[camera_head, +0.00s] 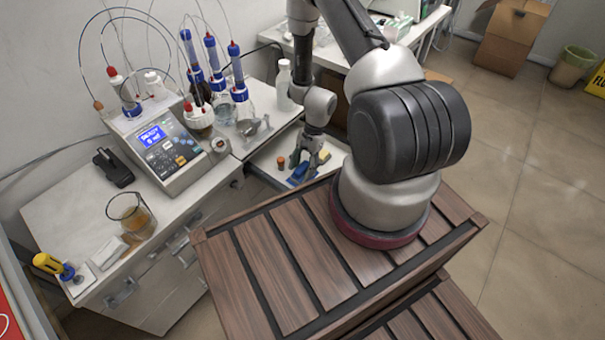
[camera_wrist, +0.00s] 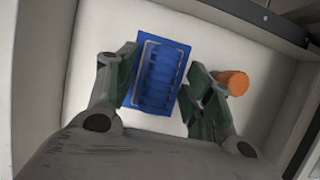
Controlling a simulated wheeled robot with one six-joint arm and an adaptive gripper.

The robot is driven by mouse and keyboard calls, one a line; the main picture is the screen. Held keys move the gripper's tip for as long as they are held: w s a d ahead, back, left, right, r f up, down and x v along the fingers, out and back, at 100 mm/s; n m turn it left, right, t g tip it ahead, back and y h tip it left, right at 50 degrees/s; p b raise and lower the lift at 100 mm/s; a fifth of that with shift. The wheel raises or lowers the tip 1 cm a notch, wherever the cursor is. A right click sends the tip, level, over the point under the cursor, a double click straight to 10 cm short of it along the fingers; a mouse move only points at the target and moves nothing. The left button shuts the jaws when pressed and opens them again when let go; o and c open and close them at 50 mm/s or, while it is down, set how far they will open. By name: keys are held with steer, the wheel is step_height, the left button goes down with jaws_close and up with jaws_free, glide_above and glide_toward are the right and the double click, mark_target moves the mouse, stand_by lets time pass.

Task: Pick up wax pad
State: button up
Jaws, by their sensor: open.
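A blue ribbed rectangular pad or tray (camera_wrist: 158,73) with a thin metal frame lies on the white floor of an open drawer. I take it for the wax pad, though its look does not settle this. It also shows in the head view (camera_head: 298,178), partly hidden by my gripper. My gripper (camera_head: 303,168) points down into the drawer. In the wrist view my gripper (camera_wrist: 163,76) is open, with one finger on either side of the blue piece. I cannot tell whether the fingers touch it.
An orange-capped item (camera_wrist: 236,82) stands close beside the right finger in the wrist view. A yellow item (camera_head: 324,156) lies in the drawer. The drawer walls (camera_wrist: 238,17) are close around. Above are the titrator (camera_head: 165,148), glassware and a beaker (camera_head: 132,217) on the bench.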

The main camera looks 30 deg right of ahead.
mark_target(303, 167)
steer(key=shift+f, duration=0.2)
steer(key=c, duration=0.8)
steer(key=shift+r, duration=0.1)
steer(key=shift+r, duration=0.25)
steer(key=shift+c, duration=0.8)
step_height(303, 167, up, 9)
steer(key=shift+r, duration=0.2)
jaws_close()
